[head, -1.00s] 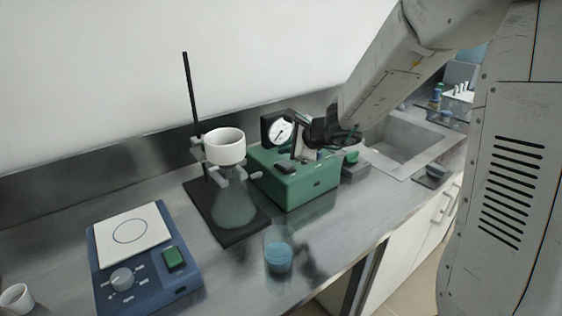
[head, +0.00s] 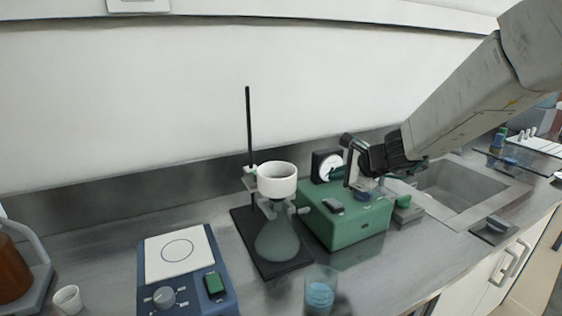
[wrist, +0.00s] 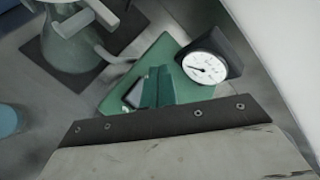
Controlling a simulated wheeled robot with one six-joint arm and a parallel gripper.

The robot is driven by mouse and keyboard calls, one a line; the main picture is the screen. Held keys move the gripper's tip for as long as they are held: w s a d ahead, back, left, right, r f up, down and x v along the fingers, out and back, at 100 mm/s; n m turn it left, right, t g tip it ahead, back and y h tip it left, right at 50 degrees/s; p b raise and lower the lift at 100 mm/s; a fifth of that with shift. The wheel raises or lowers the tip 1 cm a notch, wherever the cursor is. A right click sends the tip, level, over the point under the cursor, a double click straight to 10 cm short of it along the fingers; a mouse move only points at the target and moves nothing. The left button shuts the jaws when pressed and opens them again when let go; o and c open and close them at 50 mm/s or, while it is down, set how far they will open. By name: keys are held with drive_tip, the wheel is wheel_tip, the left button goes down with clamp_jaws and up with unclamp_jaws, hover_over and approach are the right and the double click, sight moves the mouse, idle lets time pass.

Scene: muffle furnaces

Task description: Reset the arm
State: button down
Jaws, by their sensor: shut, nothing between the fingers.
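My arm reaches in from the upper right in the head view, and its dark wrist end (head: 385,157) is above the green vacuum pump (head: 348,228). In the wrist view my gripper (wrist: 158,86) is shut and empty, with its green fingers in front of the pump (wrist: 122,90). The fingers and pump are similar in colour there, and I cannot tell the exact gap between them. The round white-faced gauge (wrist: 207,68) is just right of the fingers.
A flask (head: 276,240) with a white funnel (head: 277,180) stands on a dark stand base left of the pump. A beaker with blue liquid (head: 320,294), a blue hotplate (head: 222,291) and a small white cup (head: 68,299) are nearer. A sink (head: 455,188) lies right.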

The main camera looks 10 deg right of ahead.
drive_tip(key=s+a+n+g+y, duration=0.1)
drive_tip(key=s+a+n+g, duration=0.15)
drive_tip(key=s+n, duration=0.45)
drive_tip(key=s+a+n+g, duration=0.2)
drive_tip(key=s+n+g, duration=0.2)
drive_tip(key=s, duration=0.5)
drive_tip(key=s+d+r+n+h, duration=0.1)
drive_tip(key=s+d+n+h, duration=0.2)
drive_tip(key=s, duration=0.7)
drive_tip(key=s+d+r+n+g+h, duration=0.1)
drive_tip(key=s+d+r+n+h, duration=0.1)
drive_tip(key=s+n, duration=0.4)
drive_tip(key=shift+s+d+r+h, duration=0.2)
drive_tip(key=shift+s+d+h, duration=0.85)
drive_tip(key=shift+s, duration=1.2)
drive_tip(key=shift+d+g+y, duration=0.25)
